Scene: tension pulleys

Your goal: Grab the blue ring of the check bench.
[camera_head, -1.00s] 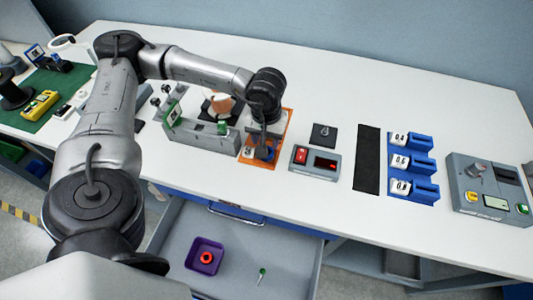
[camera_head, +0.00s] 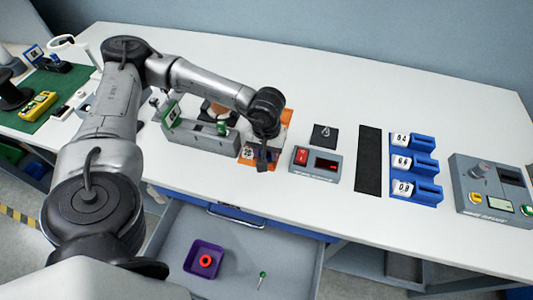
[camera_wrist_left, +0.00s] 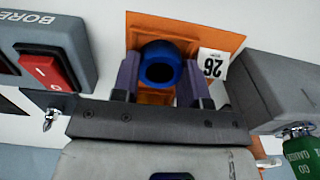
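The blue ring (camera_wrist_left: 160,68) sits on the orange check bench plate (camera_wrist_left: 220,42) with its dark hole facing the left wrist camera. A white card marked 26 (camera_wrist_left: 213,63) is beside it. My left gripper (camera_wrist_left: 161,76) has one finger on each side of the ring, close to it. I see no clear squeeze, and contact is hard to tell. In the head view my left gripper (camera_head: 262,164) is low over the orange plate (camera_head: 286,118) and hides the ring. My right gripper is not in view.
A grey block fixture (camera_head: 200,140) stands close left of the gripper, and a red-switch box (camera_head: 316,163) close right. Further right are a black strip (camera_head: 369,160), a blue rack (camera_head: 428,190) and a grey console (camera_head: 492,190). An open drawer holds a purple bin (camera_head: 191,263).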

